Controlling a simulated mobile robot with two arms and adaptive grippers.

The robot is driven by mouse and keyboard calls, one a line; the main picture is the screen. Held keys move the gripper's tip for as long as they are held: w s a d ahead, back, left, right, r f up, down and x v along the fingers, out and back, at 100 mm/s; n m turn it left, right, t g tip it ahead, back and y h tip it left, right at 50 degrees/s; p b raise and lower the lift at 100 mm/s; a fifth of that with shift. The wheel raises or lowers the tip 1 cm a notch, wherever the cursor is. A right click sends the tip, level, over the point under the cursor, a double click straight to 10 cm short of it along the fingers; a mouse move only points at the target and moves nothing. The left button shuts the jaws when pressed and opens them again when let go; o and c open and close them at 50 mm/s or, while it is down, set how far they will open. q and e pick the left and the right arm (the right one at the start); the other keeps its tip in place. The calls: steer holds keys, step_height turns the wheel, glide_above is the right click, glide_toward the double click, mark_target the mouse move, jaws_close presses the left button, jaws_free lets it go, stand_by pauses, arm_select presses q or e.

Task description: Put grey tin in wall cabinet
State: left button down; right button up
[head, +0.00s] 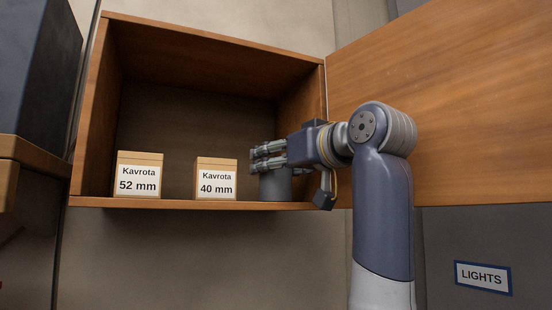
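The wall cabinet (95,110) is an open wooden box with its door (450,100) swung wide to the right. The grey tin (275,188) is upright inside it, at the right end near the front edge of the cabinet floor. My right gripper (265,158) reaches in from the right, its fingers pointing left across the upper part of the tin. The fingers hide the tin's top, and I cannot tell whether they grip it or are loose around it. My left gripper is not in view.
Two cardboard boxes stand on the cabinet floor, labelled Kavrota 52 mm (138,173) and Kavrota 40 mm (215,178). The latter is just left of the tin. A dark block (38,70) on a wooden ledge is at far left. A LIGHTS sign (482,278) is at lower right.

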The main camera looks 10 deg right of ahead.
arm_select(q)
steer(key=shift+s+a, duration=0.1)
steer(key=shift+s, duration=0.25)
arm_select(e)
steer(key=shift+s, duration=0.1)
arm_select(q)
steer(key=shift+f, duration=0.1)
arm_select(e)
steer(key=shift+f, duration=0.1)
steer(key=shift+s+f+b, duration=0.1)
steer(key=shift+f+b, duration=0.05)
steer(key=shift+b, duration=0.15)
steer(key=o, duration=0.9)
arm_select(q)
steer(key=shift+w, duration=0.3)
arm_select(e)
steer(key=shift+o, duration=0.2)
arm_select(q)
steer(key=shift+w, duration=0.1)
